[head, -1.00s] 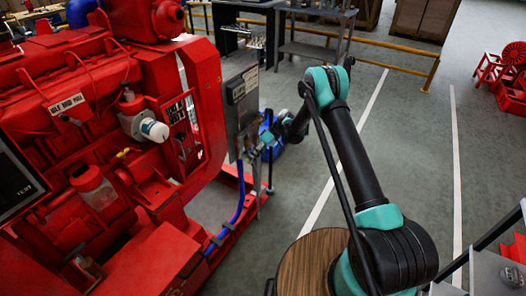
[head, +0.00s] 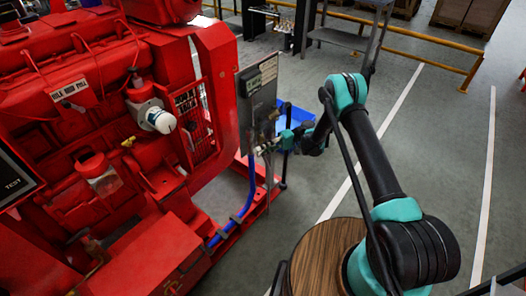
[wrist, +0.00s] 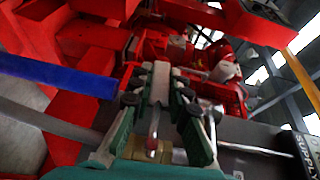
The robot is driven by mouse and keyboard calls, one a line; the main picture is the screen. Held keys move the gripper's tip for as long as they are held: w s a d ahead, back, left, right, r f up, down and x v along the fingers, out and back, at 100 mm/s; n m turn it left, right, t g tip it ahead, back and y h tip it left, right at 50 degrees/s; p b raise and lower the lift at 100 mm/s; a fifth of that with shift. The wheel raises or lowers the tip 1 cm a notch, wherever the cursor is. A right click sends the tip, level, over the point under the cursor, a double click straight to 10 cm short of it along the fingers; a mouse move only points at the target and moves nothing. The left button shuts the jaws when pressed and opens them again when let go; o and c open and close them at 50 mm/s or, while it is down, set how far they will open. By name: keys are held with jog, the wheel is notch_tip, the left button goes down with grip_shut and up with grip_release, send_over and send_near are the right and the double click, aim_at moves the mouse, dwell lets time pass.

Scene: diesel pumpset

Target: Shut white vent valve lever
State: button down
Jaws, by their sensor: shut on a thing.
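My gripper (wrist: 158,82) fills the middle of the wrist view, with its teal and grey fingers closed around a slim pale bar (wrist: 155,125). The bar looks like the white vent valve lever, with a reddish tint along part of it. The fingertips hide much of it. In the head view my gripper (head: 266,148) is small, at the lower part of the grey panel (head: 256,105) beside the red engine. Brass-coloured fittings lie close to it. The lever cannot be made out clearly there, so its angle is hard to tell.
A blue hose (head: 246,195) runs down from the panel along the red base frame; it crosses the left of the wrist view (wrist: 60,76). The red engine (head: 80,110) fills the left. Open grey floor lies right.

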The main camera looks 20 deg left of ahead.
jog(key=shift+w+r, duration=0.1)
dwell(0.5)
jog(key=c, duration=1.4)
grip_release()
jog(key=shift+c, duration=0.2)
